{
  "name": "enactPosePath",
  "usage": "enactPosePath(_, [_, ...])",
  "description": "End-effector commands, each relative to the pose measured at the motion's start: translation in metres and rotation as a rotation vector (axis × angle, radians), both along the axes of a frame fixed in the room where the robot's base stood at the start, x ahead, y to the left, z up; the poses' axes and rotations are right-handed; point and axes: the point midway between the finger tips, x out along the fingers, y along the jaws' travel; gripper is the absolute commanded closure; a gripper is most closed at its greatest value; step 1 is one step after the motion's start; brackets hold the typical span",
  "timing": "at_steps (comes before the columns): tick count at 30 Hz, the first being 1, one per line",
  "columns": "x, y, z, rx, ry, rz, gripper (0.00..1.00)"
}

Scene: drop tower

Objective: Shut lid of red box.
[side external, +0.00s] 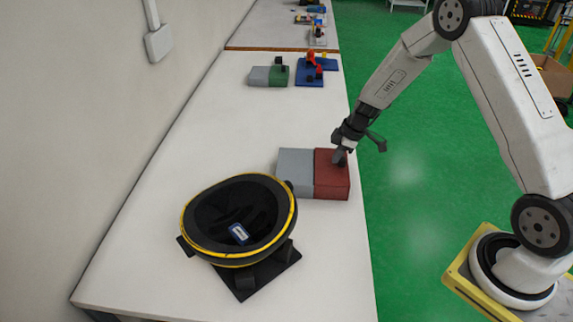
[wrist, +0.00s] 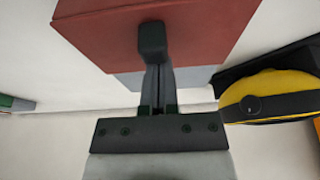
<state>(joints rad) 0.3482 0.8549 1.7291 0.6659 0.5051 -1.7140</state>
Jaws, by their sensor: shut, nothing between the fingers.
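The red box (side external: 333,184) sits on the white table near its right edge, with a flat red top and a grey block-like section (side external: 294,172) against its left side. I cannot tell from these views whether the red top is a lid lying fully down. My gripper (side external: 340,158) is shut and empty, pointing down over the back part of the red top; I cannot tell whether it touches. In the wrist view, the shut fingers of my gripper (wrist: 152,40) stand in front of the red surface (wrist: 95,25), with a strip of the grey section (wrist: 195,75) beyond it.
A black bowl with a yellow rim (side external: 240,261) stands on a black base in front-left of the box, holding a small blue-and-white item (side external: 239,233). A green-and-grey box (side external: 279,76) and a blue board with coloured parts (side external: 310,76) lie further back. The table between is clear.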

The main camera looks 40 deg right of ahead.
Motion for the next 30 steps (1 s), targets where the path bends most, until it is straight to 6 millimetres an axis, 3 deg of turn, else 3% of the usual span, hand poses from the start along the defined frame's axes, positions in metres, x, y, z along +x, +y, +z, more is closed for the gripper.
enactPosePath(11, [0.027,0.029,-0.001,0.000,-0.001,0.005,1.00])
enactPosePath(30, [0.009,0.008,0.079,0.000,-0.004,0.000,1.00])
